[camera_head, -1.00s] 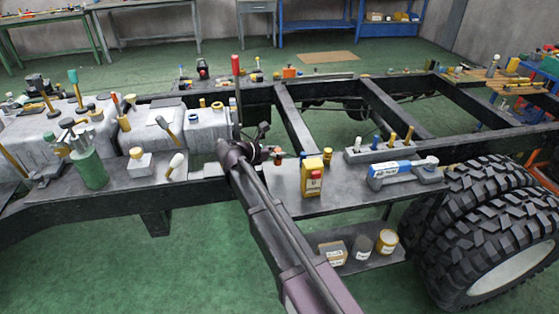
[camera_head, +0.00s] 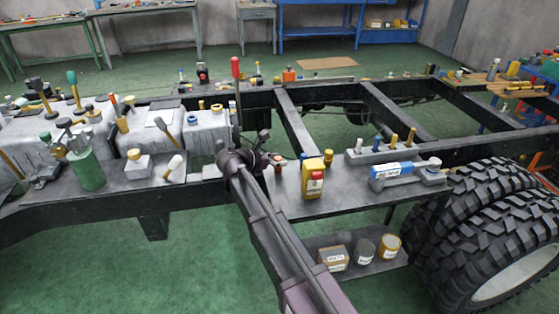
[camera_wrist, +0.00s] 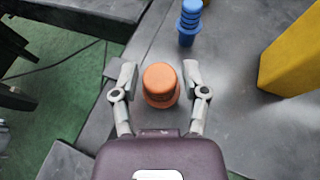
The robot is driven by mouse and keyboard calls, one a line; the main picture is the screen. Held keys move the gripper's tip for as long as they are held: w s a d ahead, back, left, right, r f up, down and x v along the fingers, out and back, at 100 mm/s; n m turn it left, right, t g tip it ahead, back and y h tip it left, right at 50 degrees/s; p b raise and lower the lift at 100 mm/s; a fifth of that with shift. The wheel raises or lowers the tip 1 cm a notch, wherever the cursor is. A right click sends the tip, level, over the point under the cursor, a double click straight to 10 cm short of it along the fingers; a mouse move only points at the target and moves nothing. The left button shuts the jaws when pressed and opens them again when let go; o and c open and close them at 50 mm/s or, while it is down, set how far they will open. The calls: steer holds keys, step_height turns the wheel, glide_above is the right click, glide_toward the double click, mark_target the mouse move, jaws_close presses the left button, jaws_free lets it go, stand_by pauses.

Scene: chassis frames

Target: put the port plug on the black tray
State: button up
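An orange stepped plug (camera_wrist: 160,86), which looks like the port plug, stands upright on the grey shelf (camera_wrist: 225,125) in the wrist view. My gripper (camera_wrist: 160,76) is open, with one finger on each side of the plug and a gap at both sides. In the head view my gripper (camera_head: 262,160) is low over the shelf, left of the yellow box, and its own wrist mostly hides the plug. I cannot tell for sure which surface is the black tray.
A yellow box (camera_head: 314,180) stands right of my gripper and also shows in the wrist view (camera_wrist: 296,55). A blue ribbed plug (camera_wrist: 188,22) stands just beyond the orange one. A grey block with upright pegs (camera_head: 378,155) and a blue-and-grey tool (camera_head: 400,172) are further right.

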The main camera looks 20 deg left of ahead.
steer(key=shift+r, duration=0.1)
stand_by(0.4)
steer(key=shift+r, duration=0.15)
steer(key=shift+s+a+r+p, duration=0.15)
steer(key=shift+s+a+p, duration=0.1)
steer(key=shift+s+p, duration=0.15)
steer(key=p+v, duration=0.4)
steer(key=v, duration=0.7)
